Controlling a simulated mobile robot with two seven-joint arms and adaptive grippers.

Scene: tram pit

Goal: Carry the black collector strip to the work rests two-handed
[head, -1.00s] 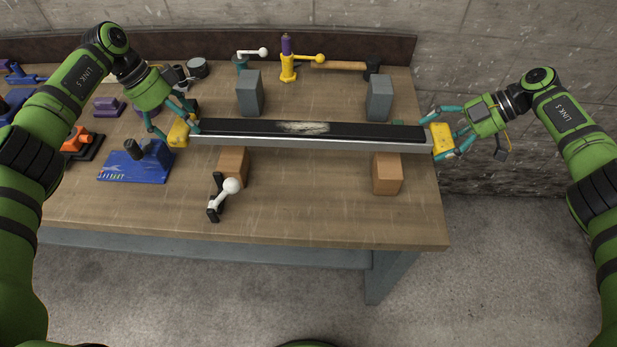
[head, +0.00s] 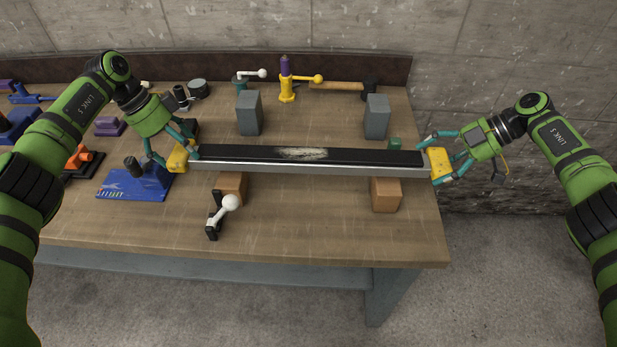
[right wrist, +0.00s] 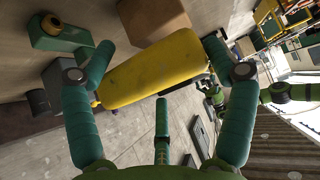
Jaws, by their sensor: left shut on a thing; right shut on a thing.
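The long black collector strip (head: 350,157), with a pale worn patch and a silver lower edge, spans level above the bench between my grippers. My left gripper (head: 180,150) is shut on its yellow left end (head: 178,159). My right gripper (head: 438,160) is shut on its yellow right end (head: 437,165); that end also lies between the fingers in the right wrist view (right wrist: 150,68). Two brown blocks, left (head: 231,188) and right (head: 386,196), stand just in front of the strip, partly covered by it. Two grey blocks (head: 249,114) (head: 376,117) stand behind it. Which pair is the work rests cannot be told.
A yellow clamp (head: 288,85) and a hammer (head: 345,87) are at the back. The bench (head: 310,220) is clear between the brown blocks.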

